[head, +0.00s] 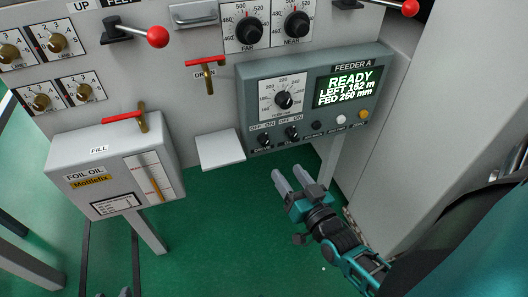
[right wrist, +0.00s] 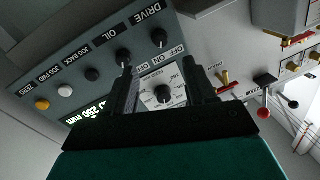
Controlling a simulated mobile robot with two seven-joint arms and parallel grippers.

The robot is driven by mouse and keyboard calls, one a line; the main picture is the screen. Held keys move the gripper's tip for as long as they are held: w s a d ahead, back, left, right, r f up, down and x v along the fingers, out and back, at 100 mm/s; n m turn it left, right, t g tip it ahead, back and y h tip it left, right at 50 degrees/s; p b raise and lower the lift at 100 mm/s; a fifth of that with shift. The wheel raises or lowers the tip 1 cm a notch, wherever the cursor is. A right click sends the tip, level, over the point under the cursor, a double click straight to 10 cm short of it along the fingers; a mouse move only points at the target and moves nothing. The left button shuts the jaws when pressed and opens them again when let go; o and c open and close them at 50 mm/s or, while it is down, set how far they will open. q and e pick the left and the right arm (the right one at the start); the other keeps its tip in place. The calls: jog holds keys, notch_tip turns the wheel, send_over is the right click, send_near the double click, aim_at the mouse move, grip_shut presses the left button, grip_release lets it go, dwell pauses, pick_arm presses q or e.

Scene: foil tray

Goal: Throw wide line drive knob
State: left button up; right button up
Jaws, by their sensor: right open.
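The drive knob (head: 264,140) is a small black knob at the lower left of the grey Feeder A panel (head: 246,100), under OFF and ON marks. In the right wrist view the drive knob (right wrist: 158,37) shows beside its DRIVE label. Its exact setting is too small to read. My right gripper (head: 287,174) is open and empty, below the panel and apart from it. Its fingers (right wrist: 163,80) also show in the right wrist view, either side of the dial. At the head view's bottom edge, small grey tips may be my left gripper (head: 113,294); its state does not show.
The oil knob (head: 292,132) is close beside the drive knob, with several buttons further right. A large dial (head: 284,100) and a READY display (head: 349,87) are above. A white box (head: 220,150) sticks out left of the panel. Red-handled valves and the foil oil tank (head: 90,155) are further left.

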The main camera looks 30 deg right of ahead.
aim_at(266, 144)
jog(key=w, duration=0.3)
jog(key=w+b, duration=0.1)
jog(key=w, duration=0.2)
jog(key=w+d, duration=0.1)
jog(key=w, duration=0.2)
jog(key=shift+w+f+b, duration=0.1)
jog(key=shift+w+b, duration=0.15)
jog(key=shift+b, duration=0.15)
jog(key=shift+w, duration=0.5)
jog(key=shift+c, duration=0.4)
grip_shut()
